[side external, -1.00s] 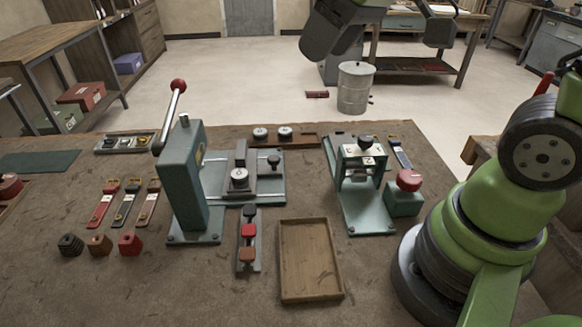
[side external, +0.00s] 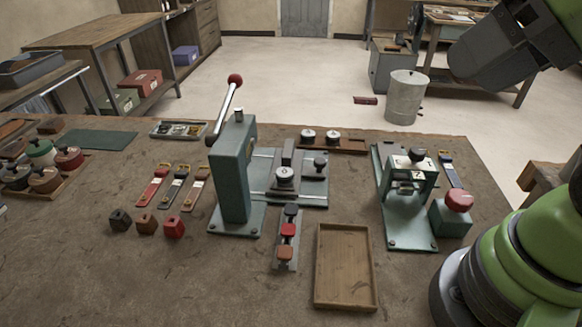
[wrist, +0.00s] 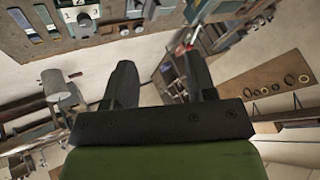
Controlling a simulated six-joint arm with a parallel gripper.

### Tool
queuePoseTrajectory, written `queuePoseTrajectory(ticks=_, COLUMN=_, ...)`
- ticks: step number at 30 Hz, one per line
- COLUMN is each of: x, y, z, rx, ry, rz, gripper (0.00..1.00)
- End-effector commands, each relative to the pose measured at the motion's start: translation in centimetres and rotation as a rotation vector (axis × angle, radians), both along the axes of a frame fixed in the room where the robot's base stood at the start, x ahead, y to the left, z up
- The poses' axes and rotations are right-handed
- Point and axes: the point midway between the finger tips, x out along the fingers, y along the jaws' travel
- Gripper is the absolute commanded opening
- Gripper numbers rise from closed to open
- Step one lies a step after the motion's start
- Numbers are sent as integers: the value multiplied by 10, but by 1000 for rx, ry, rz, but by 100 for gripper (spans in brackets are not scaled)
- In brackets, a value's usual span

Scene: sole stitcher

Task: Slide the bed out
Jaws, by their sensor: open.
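A teal lever press (side external: 232,172) with a red-knobbed lever (side external: 224,105) stands on the bench in the side view. A flat grey-teal bed (side external: 262,190) lies at its right, with a carriage on it bearing a round white-topped part (side external: 285,176) and a black knob (side external: 320,165). Which part slides is not plain. My gripper (wrist: 160,85) shows in the wrist view with its two dark fingers apart and nothing between them. It is away from the press.
A teal stand with a clamp (side external: 408,190) and a red button box (side external: 455,212) stand right of the bed. The bench front has free room.

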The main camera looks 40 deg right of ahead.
Motion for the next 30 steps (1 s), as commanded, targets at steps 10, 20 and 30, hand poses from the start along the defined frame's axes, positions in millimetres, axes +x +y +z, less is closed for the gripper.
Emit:
queuePoseTrajectory(ticks=10, x=0, y=0, z=0, rx=-1, ry=0, rz=1, gripper=51)
queuePoseTrajectory(ticks=20, x=22, y=-2, z=5, rx=-12, ry=56, rz=-3, gripper=55)
queuePoseTrajectory(ticks=30, x=130, y=-14, z=-17, rx=-71, ry=298, rz=-20, gripper=55)
